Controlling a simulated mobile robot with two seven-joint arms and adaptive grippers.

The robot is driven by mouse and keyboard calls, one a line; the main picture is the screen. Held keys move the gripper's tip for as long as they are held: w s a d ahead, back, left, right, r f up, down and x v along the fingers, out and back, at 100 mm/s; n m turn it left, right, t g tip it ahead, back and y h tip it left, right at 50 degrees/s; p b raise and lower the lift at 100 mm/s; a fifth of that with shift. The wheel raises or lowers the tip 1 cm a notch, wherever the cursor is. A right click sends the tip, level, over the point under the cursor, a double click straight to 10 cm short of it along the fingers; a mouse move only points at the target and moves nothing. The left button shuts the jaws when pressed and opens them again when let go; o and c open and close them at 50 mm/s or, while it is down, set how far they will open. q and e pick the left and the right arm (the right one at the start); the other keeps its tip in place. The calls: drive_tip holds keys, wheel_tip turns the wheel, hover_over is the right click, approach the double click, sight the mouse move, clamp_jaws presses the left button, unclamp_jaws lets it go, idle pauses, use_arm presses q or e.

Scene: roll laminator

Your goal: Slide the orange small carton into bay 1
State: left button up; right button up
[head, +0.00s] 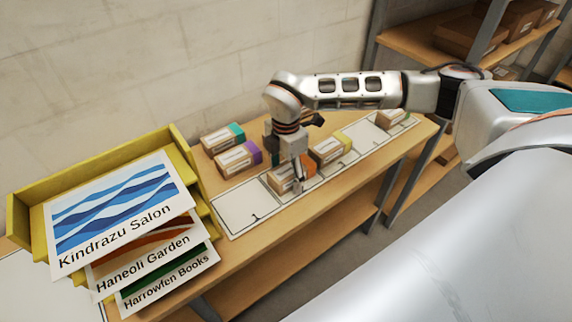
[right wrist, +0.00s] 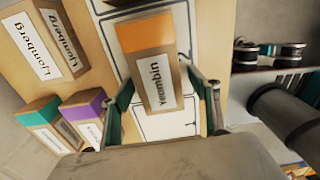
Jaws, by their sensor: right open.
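The orange small carton is a brown box with an orange end and a white label (head: 280,182). It lies on the white outlined strip (head: 242,206) on the table. In the right wrist view the carton (right wrist: 157,72), labelled "Yeambin", lies between my right fingers. My right gripper (head: 297,178) is open and low over the carton, with one finger on each side; I cannot tell whether either finger touches it. The strip is split into outlined bays, with an empty one left of the carton. My left gripper is not in view.
A purple-ended carton (head: 237,158) and a teal-ended carton (head: 222,138) stand behind the strip. A yellow-ended carton (head: 330,148) is just right of my gripper. A yellow tray (head: 95,170) with printed sheets stands at the left. Another carton (head: 392,118) is at the far right.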

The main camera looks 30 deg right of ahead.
sight(241, 207)
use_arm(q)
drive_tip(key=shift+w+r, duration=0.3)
use_arm(e)
drive_tip(key=shift+f, duration=0.25)
drive_tip(key=c, duration=1.3)
drive_tip(key=shift+a, duration=0.45)
drive_tip(key=shift+s+a, duration=0.1)
drive_tip(key=shift+a, duration=2.15)
drive_tip(key=shift+s+a, duration=0.15)
drive_tip(key=shift+a, duration=4.3)
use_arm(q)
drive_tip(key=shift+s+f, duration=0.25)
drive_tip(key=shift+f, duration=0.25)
use_arm(e)
drive_tip(key=o, duration=1.3)
drive_tip(key=o, duration=0.5)
drive_tip(key=shift+c, duration=0.2)
